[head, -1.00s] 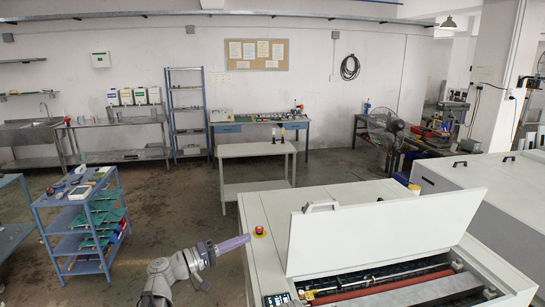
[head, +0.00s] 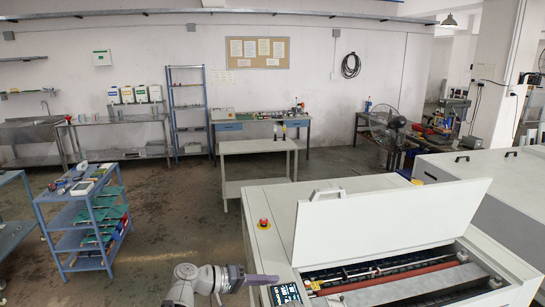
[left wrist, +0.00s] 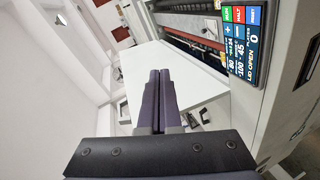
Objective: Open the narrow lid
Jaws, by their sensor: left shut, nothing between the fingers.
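The white lid (head: 385,225) of the plate processor stands raised and tilted back, with a dark handle (head: 325,193) at its upper left edge. Under it the opening shows rollers, one of them red (head: 400,279). In the left wrist view the lid (left wrist: 195,80) is a pale panel behind the fingers. My left gripper (head: 270,280) is shut and empty, just left of the control panel (head: 286,293) and apart from the lid. Its fingers (left wrist: 160,95) also show together in the left wrist view, where the control panel (left wrist: 240,40) reads "LID OPEN". My right gripper is out of view.
A red button (head: 264,223) sits on the processor's left top. A grey machine (head: 490,170) with dark handles stands to the right. A blue cart (head: 88,222) is at the left, and a pale table (head: 258,147) stands behind. The floor between is clear.

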